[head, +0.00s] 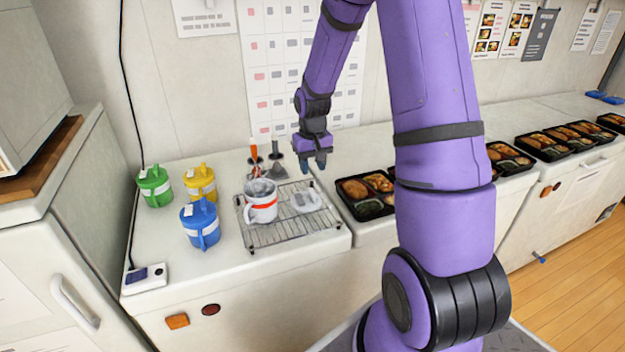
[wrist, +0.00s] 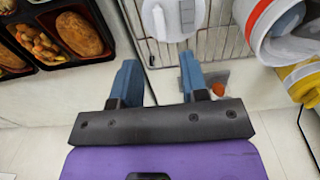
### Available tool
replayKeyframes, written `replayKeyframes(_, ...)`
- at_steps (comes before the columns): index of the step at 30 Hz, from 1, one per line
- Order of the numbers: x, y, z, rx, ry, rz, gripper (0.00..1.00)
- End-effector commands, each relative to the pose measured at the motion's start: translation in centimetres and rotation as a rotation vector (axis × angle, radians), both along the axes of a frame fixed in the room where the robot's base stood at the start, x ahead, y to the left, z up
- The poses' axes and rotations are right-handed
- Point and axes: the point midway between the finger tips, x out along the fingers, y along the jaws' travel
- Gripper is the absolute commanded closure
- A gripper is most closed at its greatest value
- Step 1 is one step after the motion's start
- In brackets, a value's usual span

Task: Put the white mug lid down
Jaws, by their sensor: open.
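The white mug lid (wrist: 172,18) lies on the wire rack, seen at the top of the wrist view; in the head view it is the pale lid (head: 306,200) on the rack's right part. The white mug (head: 261,201) with a red band stands on the rack to its left, and it also shows in the wrist view (wrist: 262,25). My gripper (head: 316,163) is open and empty above the counter behind the rack's right side. Its two blue fingers (wrist: 158,80) are apart, with the lid beyond their tips and nothing between them.
The wire rack (head: 268,238) sits on the counter. Green (head: 155,186), yellow (head: 200,182) and blue (head: 200,222) lidded mugs stand to the left. A black bento tray (head: 347,199) lies right of the rack. Utensils (head: 254,157) stand behind the mug.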

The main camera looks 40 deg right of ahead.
Motion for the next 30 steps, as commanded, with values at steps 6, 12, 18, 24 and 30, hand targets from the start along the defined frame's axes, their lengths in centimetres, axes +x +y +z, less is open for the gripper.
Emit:
replayKeyframes(6,0.0,0.0,2.2,0.0,0.0,-0.001,0.59)
replayKeyframes(12,-0.5,1.0,4.9,-0.013,-0.021,0.015,0.59)
replayKeyframes(18,-2.8,3.8,11.1,-0.049,-0.085,0.057,0.59)
replayKeyframes(24,-6.4,6.9,16.8,-0.076,-0.155,0.102,0.59)
replayKeyframes(30,-10.9,9.7,21.3,-0.09,-0.231,0.145,0.59)
